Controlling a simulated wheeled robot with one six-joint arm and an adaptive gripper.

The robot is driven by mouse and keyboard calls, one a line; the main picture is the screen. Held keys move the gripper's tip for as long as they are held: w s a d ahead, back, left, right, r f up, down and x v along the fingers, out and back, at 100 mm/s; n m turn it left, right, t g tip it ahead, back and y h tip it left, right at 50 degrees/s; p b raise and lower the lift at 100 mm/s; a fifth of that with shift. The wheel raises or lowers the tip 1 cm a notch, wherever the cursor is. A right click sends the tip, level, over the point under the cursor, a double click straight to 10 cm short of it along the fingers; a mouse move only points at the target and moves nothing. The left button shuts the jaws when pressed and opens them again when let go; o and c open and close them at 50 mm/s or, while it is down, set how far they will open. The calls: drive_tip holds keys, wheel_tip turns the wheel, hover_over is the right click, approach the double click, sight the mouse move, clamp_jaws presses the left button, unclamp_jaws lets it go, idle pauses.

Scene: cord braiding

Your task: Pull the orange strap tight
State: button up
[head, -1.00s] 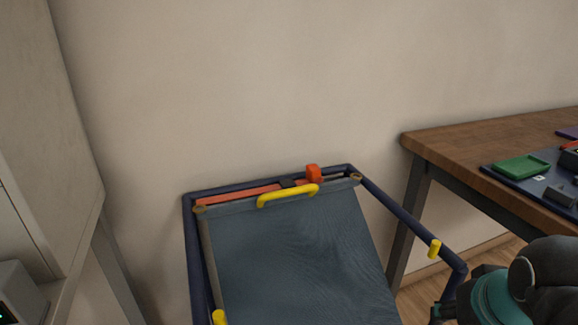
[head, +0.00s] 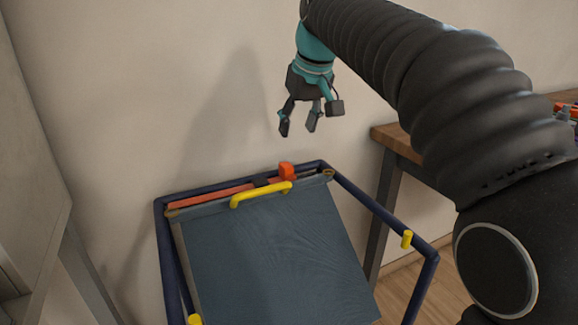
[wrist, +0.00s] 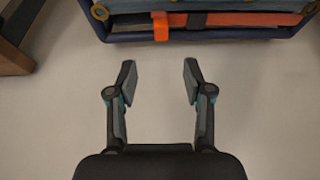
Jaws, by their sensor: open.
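The orange strap (head: 212,195) runs along the far top bar of a dark blue frame, behind a blue-grey panel. A red-orange block-like end (head: 286,171) sits on it, beside a dark buckle (head: 262,182). In the wrist view the strap (wrist: 230,19) crosses near the top, with its orange end piece (wrist: 160,26) hanging in front of the bar. My gripper (head: 299,128) is above the frame and apart from the strap. In the wrist view my gripper (wrist: 158,82) is open with nothing between its fingers.
A yellow handle (head: 261,195) stands on the panel (head: 270,250) just in front of the strap. Yellow pegs (head: 406,239) sit on the frame's side rails (head: 375,210). A wooden table (head: 396,142) is at right, a pale cabinet at left. The wall is close behind.

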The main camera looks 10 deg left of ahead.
sight(287, 165)
drive_tip(key=x, duration=0.4)
drive_tip(key=b+x, duration=0.1)
drive_tip(key=x, duration=0.9)
drive_tip(key=shift+a+r+b, duration=0.15)
drive_tip(key=shift+a+b, duration=0.1)
drive_tip(key=shift+b, duration=0.1)
clamp_jaws()
